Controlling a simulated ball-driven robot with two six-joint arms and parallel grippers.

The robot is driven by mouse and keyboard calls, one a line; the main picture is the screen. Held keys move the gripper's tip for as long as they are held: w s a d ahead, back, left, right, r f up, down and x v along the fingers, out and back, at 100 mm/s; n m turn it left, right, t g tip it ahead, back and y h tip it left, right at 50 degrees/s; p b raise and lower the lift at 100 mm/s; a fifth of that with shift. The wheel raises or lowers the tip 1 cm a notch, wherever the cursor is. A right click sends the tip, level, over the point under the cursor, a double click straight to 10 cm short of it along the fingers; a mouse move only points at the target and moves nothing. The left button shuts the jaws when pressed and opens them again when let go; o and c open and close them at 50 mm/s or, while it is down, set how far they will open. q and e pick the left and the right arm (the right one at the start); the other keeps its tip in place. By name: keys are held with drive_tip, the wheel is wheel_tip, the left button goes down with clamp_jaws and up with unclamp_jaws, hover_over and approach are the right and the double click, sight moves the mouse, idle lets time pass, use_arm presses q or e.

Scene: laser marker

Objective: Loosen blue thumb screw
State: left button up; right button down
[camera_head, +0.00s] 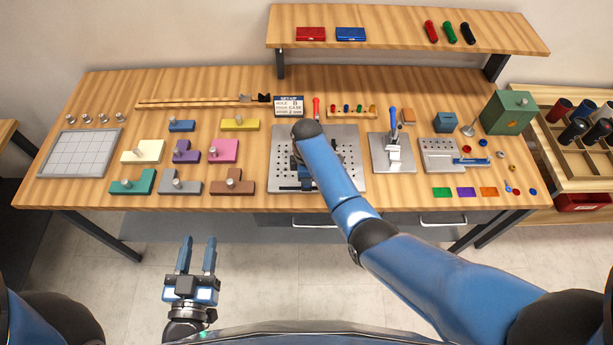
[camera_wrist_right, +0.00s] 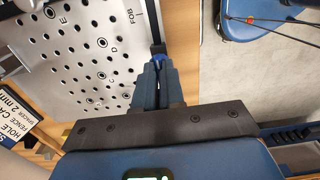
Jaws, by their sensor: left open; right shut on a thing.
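The blue thumb screw (camera_wrist_right: 158,58) shows in the right wrist view as a small blue piece at the edge of the perforated metal plate (camera_wrist_right: 75,55). My right gripper (camera_wrist_right: 154,72) is shut on it, its fingers hiding most of it. In the head view, the perforated plate (camera_head: 350,160) lies at the table's middle, and my right arm covers the gripper and the screw there. My left gripper (camera_head: 197,246) is open and empty, over the floor in front of the table.
A sign (camera_head: 289,105) stands behind the plate. Several coloured blocks, such as the brown one (camera_head: 240,186), lie left of it. A press-like tool (camera_head: 394,150) with a blue handle stands to the right. A shelf (camera_head: 400,28) spans the back.

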drive_tip(key=shift+r, duration=0.1)
drive_tip(key=c, duration=1.2)
unclamp_jaws()
drive_tip(key=shift+c, duration=0.2)
drive_tip(key=shift+r, duration=0.1)
wheel_tip(320, 180, up, 10)
drive_tip(key=b, duration=0.2)
drive_tip(key=shift+r, duration=0.25)
